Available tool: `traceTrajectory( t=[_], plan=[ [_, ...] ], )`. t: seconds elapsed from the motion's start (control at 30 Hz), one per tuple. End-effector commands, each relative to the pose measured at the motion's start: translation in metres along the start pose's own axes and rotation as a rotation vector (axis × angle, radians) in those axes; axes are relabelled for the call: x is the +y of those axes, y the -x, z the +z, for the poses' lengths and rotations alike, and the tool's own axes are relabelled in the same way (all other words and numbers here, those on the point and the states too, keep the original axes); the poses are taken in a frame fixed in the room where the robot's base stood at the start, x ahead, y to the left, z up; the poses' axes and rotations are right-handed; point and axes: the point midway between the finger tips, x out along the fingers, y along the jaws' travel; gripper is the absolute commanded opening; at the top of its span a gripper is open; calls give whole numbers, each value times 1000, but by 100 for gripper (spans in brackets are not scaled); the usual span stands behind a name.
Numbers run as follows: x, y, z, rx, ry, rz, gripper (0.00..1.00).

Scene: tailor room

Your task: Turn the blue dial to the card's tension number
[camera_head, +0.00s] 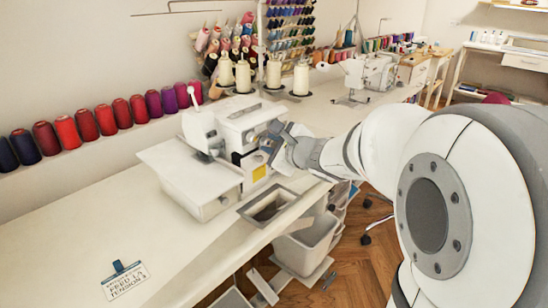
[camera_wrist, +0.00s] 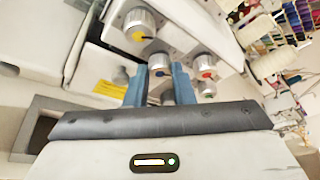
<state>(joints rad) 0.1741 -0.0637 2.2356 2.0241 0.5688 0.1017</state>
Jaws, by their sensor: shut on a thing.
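The white sewing machine (serger) (camera_head: 235,125) stands on the table, with a row of silver dials on its front. In the wrist view my gripper (camera_wrist: 160,76) has its two blue-grey fingers on either side of one silver dial (camera_wrist: 159,62), shut on it. Its colour mark is mostly hidden. In the head view my gripper (camera_head: 270,141) is at the machine's front. The card (camera_head: 124,281) with a blue clip lies at the table's front left; its word TENSION shows, but the number is too small to read surely.
An open cut-out bin (camera_head: 268,205) is in the table beside the machine. Thread cones (camera_head: 244,76) stand behind it, and a row of spools (camera_head: 87,124) lines the wall. The table's left part (camera_head: 70,225) is mostly clear.

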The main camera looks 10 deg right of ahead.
Motion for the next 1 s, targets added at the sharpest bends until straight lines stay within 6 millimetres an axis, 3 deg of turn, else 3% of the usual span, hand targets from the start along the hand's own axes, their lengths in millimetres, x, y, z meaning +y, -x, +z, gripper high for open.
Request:
traceTrajectory(
  t=[0.67,0.7,0.93,1.0],
  plan=[
    [-2,0,2,-2,41,-19,0],
    [-2,0,2,-2,41,-19,24],
    [-1,0,1,-2,40,-17,43],
    [0,0,1,-1,40,-17,44]
  ],
)
